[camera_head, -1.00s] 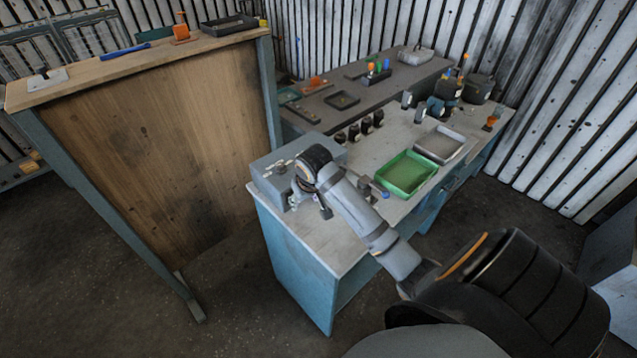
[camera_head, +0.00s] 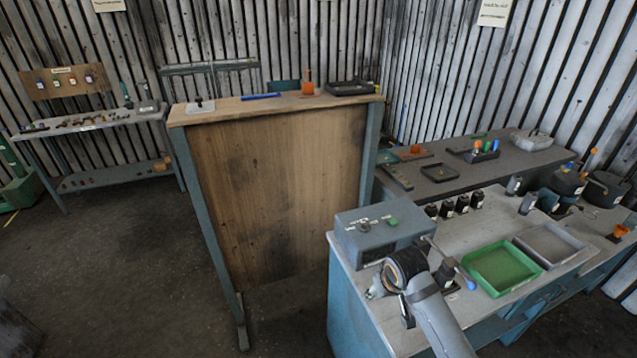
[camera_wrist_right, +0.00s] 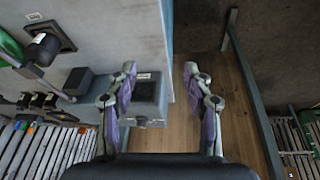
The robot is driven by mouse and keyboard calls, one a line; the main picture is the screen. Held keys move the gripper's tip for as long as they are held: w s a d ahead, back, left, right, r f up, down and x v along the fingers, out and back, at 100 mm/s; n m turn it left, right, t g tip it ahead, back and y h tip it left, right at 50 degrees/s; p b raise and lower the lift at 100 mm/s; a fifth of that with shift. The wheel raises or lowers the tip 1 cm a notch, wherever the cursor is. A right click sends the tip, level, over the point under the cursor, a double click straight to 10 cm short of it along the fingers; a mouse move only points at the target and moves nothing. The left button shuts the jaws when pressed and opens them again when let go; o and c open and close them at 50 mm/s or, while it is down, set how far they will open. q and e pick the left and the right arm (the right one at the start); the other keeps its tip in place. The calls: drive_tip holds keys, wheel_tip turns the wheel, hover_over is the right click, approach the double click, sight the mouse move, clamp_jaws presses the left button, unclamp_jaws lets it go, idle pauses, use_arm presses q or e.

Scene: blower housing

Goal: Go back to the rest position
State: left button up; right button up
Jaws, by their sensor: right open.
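My right arm reaches in from the bottom right of the head view, over the near end of the light-topped workbench (camera_head: 415,335). My right gripper (camera_head: 378,288) is small and partly hidden by its wrist there, close to the grey box with a green button (camera_head: 365,240). In the right wrist view my right gripper (camera_wrist_right: 158,74) has its two fingers spread apart with nothing held between them. The grey box (camera_wrist_right: 148,92) shows beyond the fingers, nearer the left one. I cannot tell whether they touch it. My left gripper is not in view.
A green tray (camera_head: 502,268) and a grey tray (camera_head: 548,244) lie on the workbench, with several dark bottles (camera_head: 462,204) behind. A tall wooden-panelled stand (camera_head: 275,190) is left of the bench. Open floor (camera_head: 110,270) lies at left.

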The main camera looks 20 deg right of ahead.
drive_tip(key=s+a+f+n, duration=0.1)
drive_tip(key=s+a, duration=0.2)
drive_tip(key=s, duration=0.5)
drive_tip(key=s+a+f+n, duration=0.1)
drive_tip(key=s+a, duration=0.1)
drive_tip(key=s, duration=0.5)
wheel_tip(320, 180, down, 32)
drive_tip(key=s+d+g+b, duration=0.2)
drive_tip(key=d+b, duration=0.1)
drive_tip(key=b, duration=0.3)
drive_tip(key=s+f+b, duration=0.4)
drive_tip(key=s+f, duration=1.4)
drive_tip(key=f, duration=0.3)
drive_tip(key=shift+s+d+m+g, duration=0.3)
drive_tip(key=shift+s+d+g, duration=0.05)
drive_tip(key=shift+d+g, duration=0.05)
